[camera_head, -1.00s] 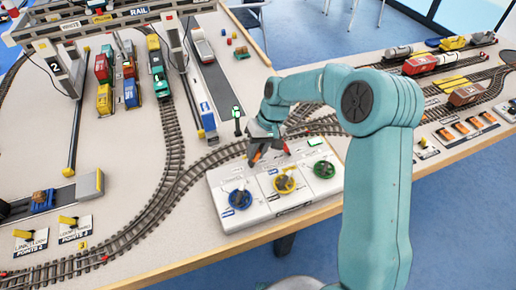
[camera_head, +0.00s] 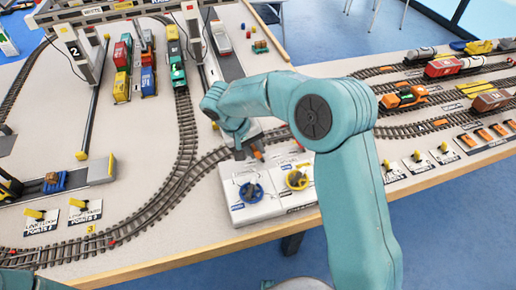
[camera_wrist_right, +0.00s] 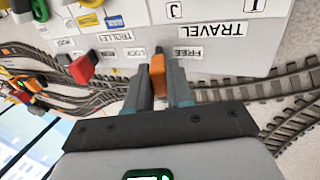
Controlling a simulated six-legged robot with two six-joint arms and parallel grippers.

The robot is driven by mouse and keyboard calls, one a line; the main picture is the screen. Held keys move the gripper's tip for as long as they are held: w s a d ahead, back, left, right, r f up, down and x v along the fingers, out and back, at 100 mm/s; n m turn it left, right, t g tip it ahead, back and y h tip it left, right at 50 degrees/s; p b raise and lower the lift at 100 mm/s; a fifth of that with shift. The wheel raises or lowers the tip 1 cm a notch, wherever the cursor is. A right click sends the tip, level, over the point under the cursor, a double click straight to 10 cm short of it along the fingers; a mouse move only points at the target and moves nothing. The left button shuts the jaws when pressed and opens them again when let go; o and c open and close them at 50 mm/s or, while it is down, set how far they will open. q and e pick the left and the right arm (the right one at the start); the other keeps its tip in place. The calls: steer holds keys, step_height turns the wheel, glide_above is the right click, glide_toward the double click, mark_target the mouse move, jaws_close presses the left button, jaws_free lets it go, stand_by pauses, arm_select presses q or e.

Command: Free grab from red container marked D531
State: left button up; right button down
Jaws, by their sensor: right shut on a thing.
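My right gripper (camera_head: 240,152) is over the upper left of the white control panel (camera_head: 235,214). In the right wrist view its fingers (camera_wrist_right: 160,92) are shut on an orange lever (camera_wrist_right: 157,72) beside the labels FREE and LOCK. The lever stands up from the panel. My left gripper is out of view.
Gantry cranes (camera_head: 75,50) stand over the tracks and wagons at the left. An orange locomotive (camera_head: 403,97) is on the right-hand tracks.

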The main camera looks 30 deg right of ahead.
steer(key=shift+a+h, duration=0.15)
steer(key=shift+h, duration=0.15)
steer(key=c, duration=1.1)
jaws_free()
steer(key=p+v, duration=0.1)
steer(key=v, duration=1.5)
steer(key=shift+w+a, duration=0.1)
steer(key=shift+w, duration=0.05)
